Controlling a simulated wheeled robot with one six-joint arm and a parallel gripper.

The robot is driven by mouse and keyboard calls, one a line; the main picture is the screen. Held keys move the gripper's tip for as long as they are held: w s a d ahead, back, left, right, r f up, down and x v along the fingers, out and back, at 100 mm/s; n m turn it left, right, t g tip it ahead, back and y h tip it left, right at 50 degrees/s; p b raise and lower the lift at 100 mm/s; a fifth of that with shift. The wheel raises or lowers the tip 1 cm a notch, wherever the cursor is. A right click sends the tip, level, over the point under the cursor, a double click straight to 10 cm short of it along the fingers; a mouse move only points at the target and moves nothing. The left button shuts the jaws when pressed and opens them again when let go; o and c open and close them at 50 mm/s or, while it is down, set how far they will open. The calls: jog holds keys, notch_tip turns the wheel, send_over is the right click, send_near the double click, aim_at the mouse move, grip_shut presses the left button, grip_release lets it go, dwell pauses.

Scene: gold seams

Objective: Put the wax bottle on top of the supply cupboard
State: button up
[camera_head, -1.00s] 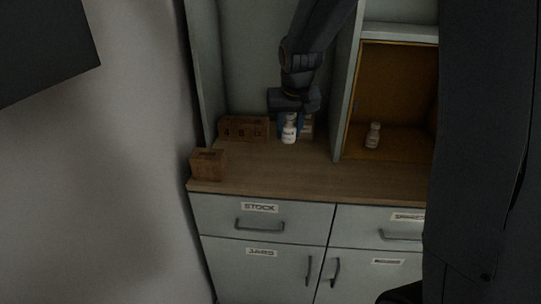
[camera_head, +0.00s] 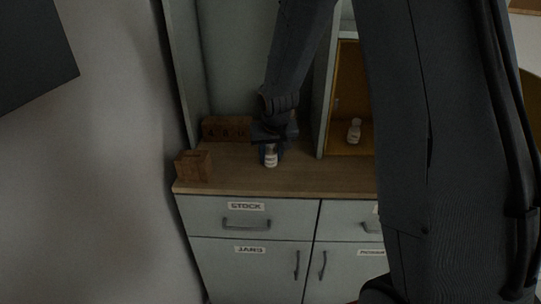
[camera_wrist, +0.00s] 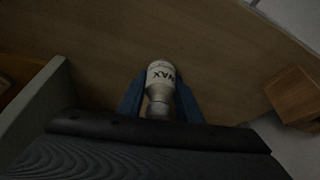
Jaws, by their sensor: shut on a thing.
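The wax bottle (camera_wrist: 160,75) is small and white, with "WAX" on its label, and sits between the two blue fingers of my gripper (camera_wrist: 159,100) in the wrist view. In the head view my gripper (camera_head: 270,150) points down over the wooden counter (camera_head: 240,178), shut on the bottle (camera_head: 271,158). I cannot tell whether the bottle touches the counter. The grey-green cupboard below has drawers and doors labelled "STOCK" and "JARS"; no sign reading supply cupboard is legible.
A wooden block (camera_head: 194,166) stands at the counter's left front corner, and a longer wooden rack (camera_head: 227,128) stands behind it. Another white bottle (camera_head: 354,131) stands in the yellow-lined compartment (camera_head: 347,90) at right, past an upright divider (camera_head: 327,100). My arm hides the right side.

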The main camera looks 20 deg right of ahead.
jog(key=shift+f, duration=0.1)
jog(key=o, duration=1.1)
jog(key=shift+r, duration=0.3)
jog(key=b+v, duration=0.2)
jog(key=v, duration=0.9)
jog(key=s+f+g, duration=0.1)
jog(key=s+f, duration=0.2)
jog(key=s, duration=0.3)
jog(key=s+f+g, duration=0.1)
jog(key=s+f, duration=0.2)
jog(key=s, duration=0.4)
jog(key=s+f+n+g, duration=0.1)
jog(key=s+f, duration=0.2)
jog(key=s, duration=0.4)
jog(key=shift+s+d+g, duration=0.25)
jog(key=shift+g, duration=0.05)
